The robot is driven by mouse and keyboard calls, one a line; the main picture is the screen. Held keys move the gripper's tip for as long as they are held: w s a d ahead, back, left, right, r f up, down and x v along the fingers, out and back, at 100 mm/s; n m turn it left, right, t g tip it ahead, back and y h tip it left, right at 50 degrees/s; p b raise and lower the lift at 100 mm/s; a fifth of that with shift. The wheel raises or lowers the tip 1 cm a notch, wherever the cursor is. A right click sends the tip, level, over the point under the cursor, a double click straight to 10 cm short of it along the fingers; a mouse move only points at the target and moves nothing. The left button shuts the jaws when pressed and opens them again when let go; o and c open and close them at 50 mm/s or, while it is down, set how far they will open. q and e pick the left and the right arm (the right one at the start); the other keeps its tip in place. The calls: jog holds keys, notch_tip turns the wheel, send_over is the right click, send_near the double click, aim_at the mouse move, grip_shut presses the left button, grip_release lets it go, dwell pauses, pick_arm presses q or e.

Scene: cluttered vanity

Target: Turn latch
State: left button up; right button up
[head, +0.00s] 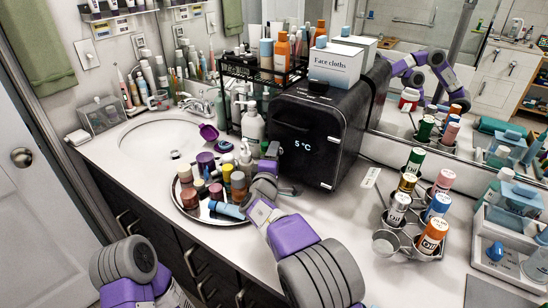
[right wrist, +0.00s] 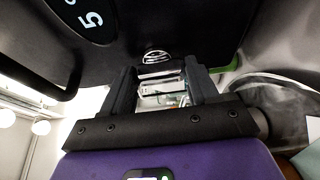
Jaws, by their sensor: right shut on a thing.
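A black mini fridge (head: 318,135) stands on the counter, its front door showing a "5 °C" display (head: 303,145). My right gripper (head: 273,152) is at the lower left of the fridge front. In the right wrist view its two dark fingers (right wrist: 160,80) are against the black fridge face (right wrist: 190,30), closed on a small silver piece that looks like the latch (right wrist: 158,71). The fingers partly hide the latch, so its angle cannot be told. The fridge door looks shut. My left arm shows at the lower left, but its gripper is out of view.
A round tray (head: 180,207) of bottles stands left of my right gripper, close to my arm. A soap pump bottle (head: 252,124) is beside the fridge. Face cloths (head: 336,65) sit on top.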

jog(key=o, duration=1.1)
jog(key=shift+c, duration=0.2)
jog(key=s+a, duration=0.1)
jog(key=s, duration=0.6)
jog(key=shift+s+a+p, duration=0.2)
jog(key=shift+a+p, duration=0.05)
jog(key=shift+p, duration=0.1)
